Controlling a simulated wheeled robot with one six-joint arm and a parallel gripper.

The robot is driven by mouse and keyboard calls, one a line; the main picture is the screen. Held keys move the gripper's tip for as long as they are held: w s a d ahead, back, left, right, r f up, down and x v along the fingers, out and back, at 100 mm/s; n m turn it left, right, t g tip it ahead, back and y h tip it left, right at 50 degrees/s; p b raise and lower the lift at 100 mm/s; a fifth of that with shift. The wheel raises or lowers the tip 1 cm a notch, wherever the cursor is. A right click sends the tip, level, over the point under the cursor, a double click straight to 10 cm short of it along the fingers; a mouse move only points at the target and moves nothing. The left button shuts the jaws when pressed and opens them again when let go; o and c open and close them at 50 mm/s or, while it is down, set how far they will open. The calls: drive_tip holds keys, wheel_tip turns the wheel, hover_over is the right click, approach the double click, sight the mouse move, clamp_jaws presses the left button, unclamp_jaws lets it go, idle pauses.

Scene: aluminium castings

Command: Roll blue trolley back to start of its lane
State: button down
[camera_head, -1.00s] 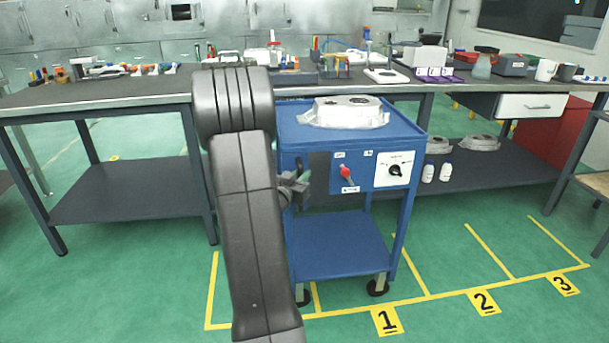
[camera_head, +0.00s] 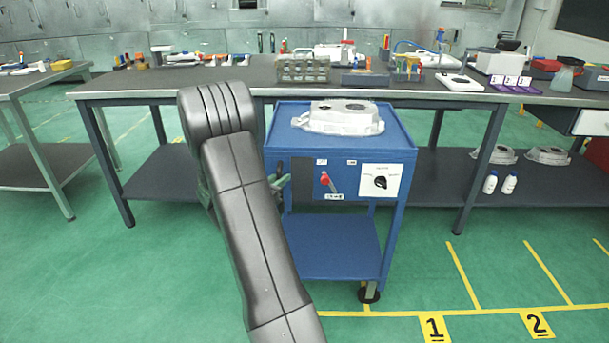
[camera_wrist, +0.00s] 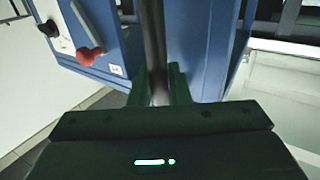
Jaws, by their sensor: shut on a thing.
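The blue trolley (camera_head: 335,248) stands upright on the green floor in front of the long bench, left of the floor label 1 (camera_head: 435,328). Its front panel has a red lever (camera_head: 325,180) and a dial on a white plate (camera_head: 380,181). My gripper (camera_wrist: 158,88) is shut around a dark upright bar (camera_wrist: 154,45) on the trolley in the wrist view. The red lever (camera_wrist: 88,56) shows to its left there. In the head view my gripper (camera_head: 280,184) is at the trolley's left front, mostly hidden by my arm, which also covers the trolley's lower left.
A grey casting (camera_head: 340,118) lies on the trolley top. The bench (camera_head: 200,90) stands close behind. Yellow lines and label 2 (camera_head: 536,324) mark the floor to the right. Open floor lies left. White bottles (camera_head: 490,182) and castings sit on the right lower shelf.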

sight(269, 171)
drive_tip(key=a+p, duration=0.1)
drive_tip(key=a, duration=0.5)
drive_tip(key=shift+s+a, duration=0.15)
drive_tip(key=shift+a, duration=0.25)
drive_tip(key=c, duration=1.5)
unclamp_jaws()
drive_tip(key=shift+a, duration=0.25)
drive_tip(key=shift+o, duration=0.2)
drive_tip(key=p+v, duration=0.2)
drive_tip(key=v, duration=1.1)
drive_tip(key=shift+s, duration=0.4)
drive_tip(key=shift+a, duration=0.1)
